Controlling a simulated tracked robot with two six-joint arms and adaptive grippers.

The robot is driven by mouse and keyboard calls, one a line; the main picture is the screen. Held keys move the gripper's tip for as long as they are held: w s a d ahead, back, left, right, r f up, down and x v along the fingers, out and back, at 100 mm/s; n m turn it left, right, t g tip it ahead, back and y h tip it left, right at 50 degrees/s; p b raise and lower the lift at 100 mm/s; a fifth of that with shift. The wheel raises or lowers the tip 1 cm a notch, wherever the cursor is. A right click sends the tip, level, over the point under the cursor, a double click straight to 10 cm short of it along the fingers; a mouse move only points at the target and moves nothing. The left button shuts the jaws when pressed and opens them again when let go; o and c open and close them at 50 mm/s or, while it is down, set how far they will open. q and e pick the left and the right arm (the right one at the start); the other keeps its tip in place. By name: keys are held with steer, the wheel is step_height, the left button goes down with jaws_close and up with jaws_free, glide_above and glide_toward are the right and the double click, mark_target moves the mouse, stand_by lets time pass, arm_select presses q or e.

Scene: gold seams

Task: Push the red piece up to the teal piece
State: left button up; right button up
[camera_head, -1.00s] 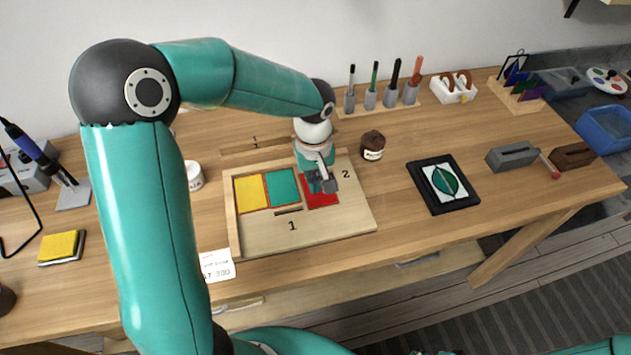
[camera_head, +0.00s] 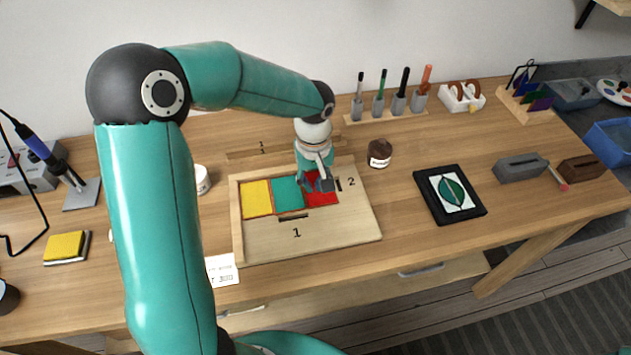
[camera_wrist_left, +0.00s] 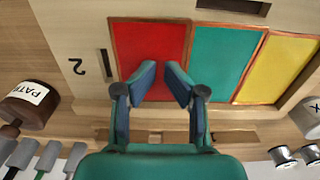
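The red piece (camera_head: 321,190) lies flat in the wooden tray (camera_head: 345,231), right of the teal piece (camera_head: 288,195). The wrist view shows the red piece (camera_wrist_left: 150,45) and teal piece (camera_wrist_left: 224,55) side by side with only a thin line between them; I cannot tell if they touch. The yellow piece (camera_head: 256,200) lies on the teal piece's other side. My left gripper (camera_head: 317,185) is over the red piece; its fingers (camera_wrist_left: 161,68) point down with a small gap, holding nothing. They hide part of the red piece. My right gripper is out of view.
A dark slot (camera_wrist_left: 105,64) beside the "2" is uncovered; another slot (camera_head: 293,217) lies above the "1". A brown jar (camera_head: 379,153) stands right of the tray, a white jar (camera_head: 202,180) left. A framed leaf picture (camera_head: 450,194) lies farther right. The tray's front part is bare.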

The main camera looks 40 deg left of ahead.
mark_target(314, 188)
arm_select(q)
steer(key=shift+r, duration=0.1)
steer(key=shift+w+r, duration=0.1)
steer(key=shift+r, duration=3.75)
